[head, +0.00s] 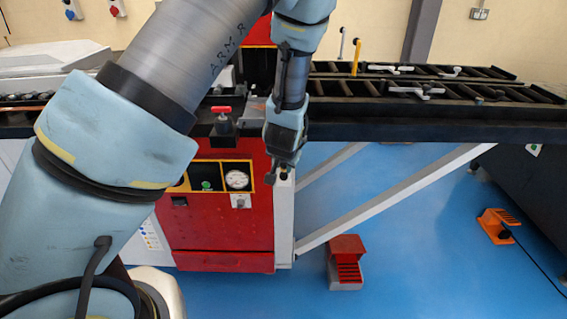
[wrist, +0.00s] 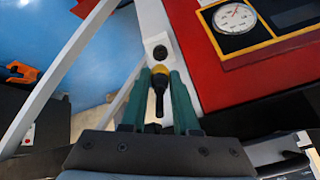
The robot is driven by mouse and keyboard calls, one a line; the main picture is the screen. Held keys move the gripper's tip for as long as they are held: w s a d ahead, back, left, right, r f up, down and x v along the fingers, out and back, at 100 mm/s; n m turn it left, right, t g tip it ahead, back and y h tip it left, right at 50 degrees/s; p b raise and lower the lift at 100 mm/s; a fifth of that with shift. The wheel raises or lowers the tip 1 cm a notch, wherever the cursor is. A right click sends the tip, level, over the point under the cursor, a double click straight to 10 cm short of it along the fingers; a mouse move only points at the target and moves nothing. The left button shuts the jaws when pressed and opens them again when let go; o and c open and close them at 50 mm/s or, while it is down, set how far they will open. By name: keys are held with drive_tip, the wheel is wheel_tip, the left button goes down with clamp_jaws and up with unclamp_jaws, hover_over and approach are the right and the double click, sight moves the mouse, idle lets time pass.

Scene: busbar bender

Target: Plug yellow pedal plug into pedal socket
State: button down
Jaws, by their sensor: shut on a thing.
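The yellow pedal plug (wrist: 159,80) has a yellow collar and a black tail. My gripper (wrist: 160,75) is shut on it, with one green finger on each side. The pedal socket (wrist: 160,52) is a dark round opening on the white post (wrist: 154,18) of the machine. In the wrist view, the plug's front end lies just short of the socket and lined up with it; whether they touch I cannot tell. In the head view, my gripper (head: 280,171) is at the top of the white post, right of the red cabinet; the plug is mostly hidden there.
The red machine cabinet (head: 215,225) with a gauge (head: 236,180) stands left of my gripper. A dark roller table (head: 430,122) is above right, with a white diagonal brace (head: 400,195) below. A red pedal (head: 346,262) and an orange pedal (head: 497,226) sit on the blue floor.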

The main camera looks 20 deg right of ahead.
sight(284, 171)
drive_tip(key=shift+b+x, duration=0.8)
drive_tip(key=shift+x, duration=0.25)
drive_tip(key=shift+b+x, duration=1.1)
drive_tip(key=shift+x, duration=0.75)
drive_tip(key=shift+b+x, duration=0.85)
drive_tip(key=shift+x, duration=0.35)
drive_tip(key=c, duration=0.6)
unclamp_jaws()
drive_tip(key=b+v, duration=0.1)
drive_tip(key=v, duration=0.9)
drive_tip(key=shift+s+a+r, duration=0.2)
drive_tip(key=shift+r, duration=0.1)
